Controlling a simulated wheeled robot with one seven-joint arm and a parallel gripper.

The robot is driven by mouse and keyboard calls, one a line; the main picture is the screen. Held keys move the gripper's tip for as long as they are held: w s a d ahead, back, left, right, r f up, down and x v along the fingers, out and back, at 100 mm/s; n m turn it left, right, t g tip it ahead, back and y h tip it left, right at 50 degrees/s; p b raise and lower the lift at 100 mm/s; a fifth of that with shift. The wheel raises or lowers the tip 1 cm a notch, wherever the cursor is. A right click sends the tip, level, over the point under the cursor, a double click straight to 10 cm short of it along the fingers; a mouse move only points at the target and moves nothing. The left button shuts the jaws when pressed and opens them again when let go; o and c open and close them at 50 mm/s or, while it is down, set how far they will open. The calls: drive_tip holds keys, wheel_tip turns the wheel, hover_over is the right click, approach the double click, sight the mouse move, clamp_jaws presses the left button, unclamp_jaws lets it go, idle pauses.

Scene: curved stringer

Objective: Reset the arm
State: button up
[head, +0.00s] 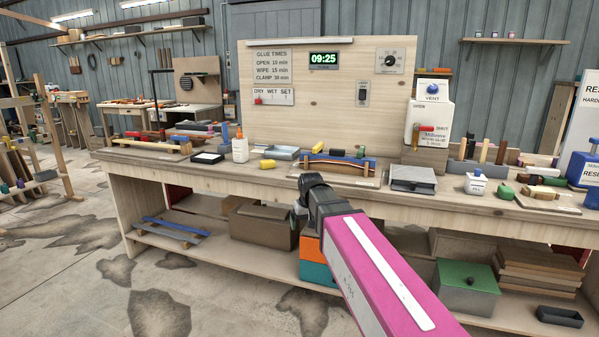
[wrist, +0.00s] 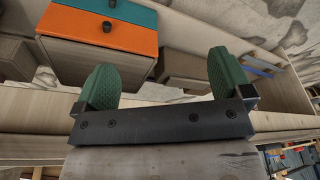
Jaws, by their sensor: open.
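My gripper (wrist: 166,78) is open and empty in the wrist view, its two green textured fingers wide apart with nothing between them. In the head view my gripper (head: 299,213) is the dark end of my magenta arm, in front of the workbench (head: 232,178). It overlaps the bench's front edge in the picture; its fingers are mostly hidden there. The wrist view is turned over and shows an orange and teal drawer box (wrist: 98,38) beyond the fingers. The same box (head: 316,272) stands under the bench in the head view, partly behind my arm.
On the bench are a curved wooden piece with clamps (head: 340,164), a white glue bottle (head: 240,146), a grey box (head: 413,178) and a white dispenser (head: 428,122). A green-lidded box (head: 466,280) stands below. The floor (head: 70,285) at left is clear.

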drive_tip(key=s+d+f+m+g, duration=0.2)
drive_tip(key=s+d+f, duration=1.3)
drive_tip(key=f, duration=0.4)
drive_tip(key=shift+s+d+m+h, duration=0.15)
drive_tip(key=shift+d+m+h, duration=0.2)
drive_tip(key=shift+d, duration=0.2)
